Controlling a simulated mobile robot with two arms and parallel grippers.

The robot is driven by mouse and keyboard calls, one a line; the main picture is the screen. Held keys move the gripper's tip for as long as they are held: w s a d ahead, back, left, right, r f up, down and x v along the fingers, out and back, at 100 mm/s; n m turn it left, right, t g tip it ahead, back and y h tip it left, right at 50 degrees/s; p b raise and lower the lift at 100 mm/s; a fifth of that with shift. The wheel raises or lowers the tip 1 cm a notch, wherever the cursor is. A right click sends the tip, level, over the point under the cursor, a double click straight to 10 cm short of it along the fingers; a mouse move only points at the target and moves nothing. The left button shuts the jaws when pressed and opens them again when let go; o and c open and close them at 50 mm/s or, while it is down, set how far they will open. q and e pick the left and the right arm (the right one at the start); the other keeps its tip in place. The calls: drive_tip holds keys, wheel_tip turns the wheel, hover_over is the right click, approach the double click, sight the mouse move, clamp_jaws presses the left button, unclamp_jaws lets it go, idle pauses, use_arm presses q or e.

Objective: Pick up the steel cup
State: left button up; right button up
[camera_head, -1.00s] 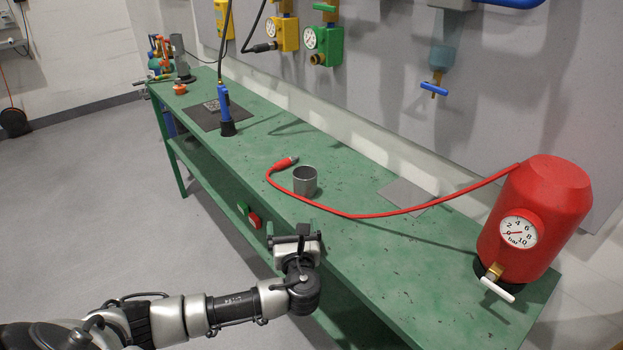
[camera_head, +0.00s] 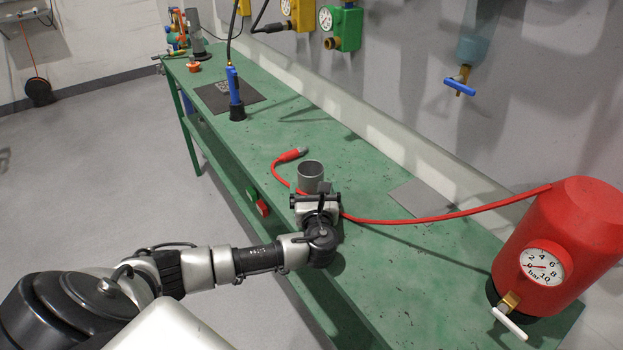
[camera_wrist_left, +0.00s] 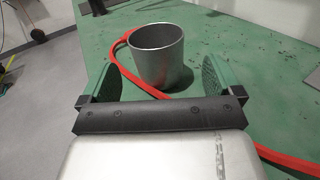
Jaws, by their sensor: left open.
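The steel cup (camera_head: 310,176) stands upright on the green bench, just beyond my left gripper (camera_head: 316,190). In the left wrist view the cup (camera_wrist_left: 157,56) is ahead of my open left gripper (camera_wrist_left: 152,80), its open mouth up. The two green finger pads are to its left and right, wide apart, and nothing is held between them. I cannot tell whether the cup's near side is between the fingertips. In the head view my gripper hides the lower part of the cup. My right gripper is not in view.
A blue tool (camera_head: 235,95) stands on a dark mat (camera_head: 212,98) farther left. A grey plate (camera_head: 422,196) lies right of the cup. The bench (camera_head: 350,160) around is mostly clear.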

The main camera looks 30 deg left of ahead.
sight(311, 181)
use_arm(q)
drive_tip(key=x, duration=0.4)
drive_tip(key=p+x, duration=0.1)
drive_tip(key=x, duration=0.1)
drive_tip(key=shift+s+a+r, duration=0.15)
drive_tip(key=shift+r, duration=0.1)
drive_tip(key=shift+w+a, duration=0.15)
drive_tip(key=shift+w, duration=0.1)
drive_tip(key=shift+c, duration=0.2)
drive_tip(key=c, duration=1)
